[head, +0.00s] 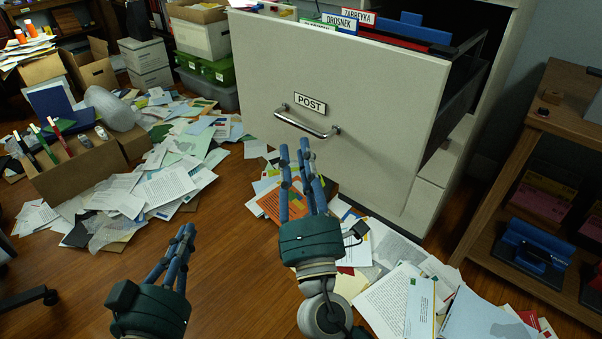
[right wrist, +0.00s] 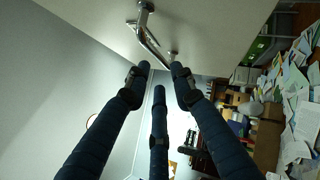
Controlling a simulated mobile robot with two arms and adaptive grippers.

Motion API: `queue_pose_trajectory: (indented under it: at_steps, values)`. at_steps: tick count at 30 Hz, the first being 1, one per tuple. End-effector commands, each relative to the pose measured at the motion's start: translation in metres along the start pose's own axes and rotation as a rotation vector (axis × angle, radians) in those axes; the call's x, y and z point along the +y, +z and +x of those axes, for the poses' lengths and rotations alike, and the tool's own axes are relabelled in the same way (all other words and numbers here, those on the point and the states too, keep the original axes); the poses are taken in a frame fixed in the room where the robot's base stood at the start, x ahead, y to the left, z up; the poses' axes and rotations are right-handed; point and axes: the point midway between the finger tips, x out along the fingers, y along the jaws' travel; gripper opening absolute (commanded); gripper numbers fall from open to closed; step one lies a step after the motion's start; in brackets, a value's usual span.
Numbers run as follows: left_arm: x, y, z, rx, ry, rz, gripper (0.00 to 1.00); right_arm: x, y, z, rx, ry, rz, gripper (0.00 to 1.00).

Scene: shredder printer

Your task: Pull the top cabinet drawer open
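The pale grey cabinet's top drawer (head: 345,85) is pulled out in the head view, showing hanging files with labelled tabs inside.
Papers (head: 165,185) cover much of the wooden floor, also below the drawer. A wooden shelf (head: 530,150) stands at right, close to the cabinet. Bare floor (head: 235,235) lies between my grippers.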

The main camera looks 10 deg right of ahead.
Motion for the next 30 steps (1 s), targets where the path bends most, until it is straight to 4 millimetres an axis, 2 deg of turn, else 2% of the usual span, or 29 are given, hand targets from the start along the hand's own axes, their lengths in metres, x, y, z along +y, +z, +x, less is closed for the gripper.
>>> queue_pose_trajectory:
  at_steps: [3, 9, 25, 28, 30]
  values:
    - [0.0, 0.0, 0.0, 0.001, 0.0, 0.0, 0.0, -0.001, -0.001, -0.021, 0.004, -0.001, -0.002, 0.24]
    - [0.0, -0.001, 0.0, 0.001, 0.0, 0.0, 0.0, 0.0, 0.0, -0.038, 0.0, 0.0, 0.0, 0.24]
    - [0.0, -0.001, 0.0, 0.001, 0.0, 0.0, 0.0, -0.002, 0.001, -0.04, 0.001, -0.006, 0.013, 0.24]
    - [0.0, -0.001, 0.0, 0.001, 0.0, -0.001, 0.0, -0.015, 0.003, -0.041, 0.01, -0.053, 0.102, 0.24]
    - [0.0, -0.001, 0.0, 0.001, 0.0, -0.001, 0.0, -0.032, 0.006, -0.043, 0.02, -0.115, 0.235, 0.24]
